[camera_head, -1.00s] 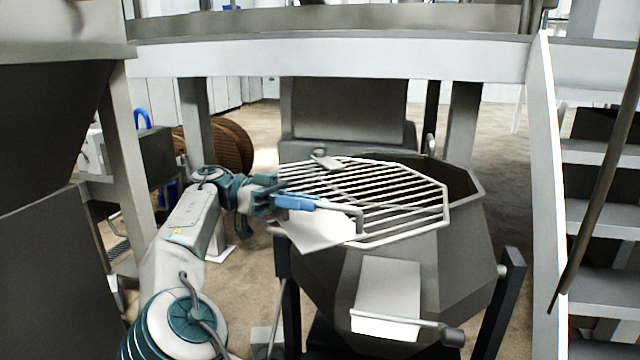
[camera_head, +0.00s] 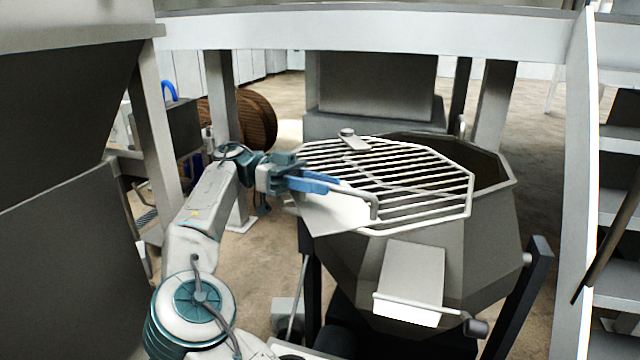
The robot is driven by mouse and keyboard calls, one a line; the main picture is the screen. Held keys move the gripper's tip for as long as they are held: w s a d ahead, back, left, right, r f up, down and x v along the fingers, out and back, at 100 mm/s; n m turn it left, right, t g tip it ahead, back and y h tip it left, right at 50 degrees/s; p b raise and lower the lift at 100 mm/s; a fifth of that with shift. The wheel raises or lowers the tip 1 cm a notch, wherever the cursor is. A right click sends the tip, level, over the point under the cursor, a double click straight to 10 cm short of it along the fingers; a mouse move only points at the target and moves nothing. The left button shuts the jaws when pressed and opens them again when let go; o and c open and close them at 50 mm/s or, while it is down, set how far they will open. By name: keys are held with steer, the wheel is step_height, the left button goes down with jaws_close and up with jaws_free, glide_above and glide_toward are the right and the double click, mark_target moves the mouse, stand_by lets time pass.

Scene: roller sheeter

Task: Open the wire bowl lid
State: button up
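The wire bowl lid (camera_head: 415,185) is a pale grid of parallel bars in a polygonal frame. It lies across most of the top of a grey faceted bowl (camera_head: 400,270), and a dark gap shows at the bowl's right and back rim. A bent bar handle (camera_head: 372,203) stands at the lid's near left side. My gripper (camera_head: 325,183), with blue fingers, reaches in from the left to the straight part of this handle. The fingers overlap the handle bar; whether they are closed around it is too small to tell.
A pale plate (camera_head: 335,217) lies under the gripper at the bowl's left rim. The bowl sits between dark posts (camera_head: 520,300). Stairs (camera_head: 615,185) stand at the right, a platform beam (camera_head: 370,32) crosses above, and a large dark container (camera_head: 70,150) fills the left.

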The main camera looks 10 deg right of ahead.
step_height(320, 180, up, 4)
steer(key=shift+s+d+r+b, duration=0.1)
steer(key=shift+d+b, duration=0.05)
steer(key=shift+b, duration=0.2)
steer(key=s+d+r+b, duration=0.4)
steer(key=d+r, duration=0.2)
steer(key=d, duration=0.4)
steer(key=shift+s+r, duration=0.4)
steer(key=shift+d, duration=0.1)
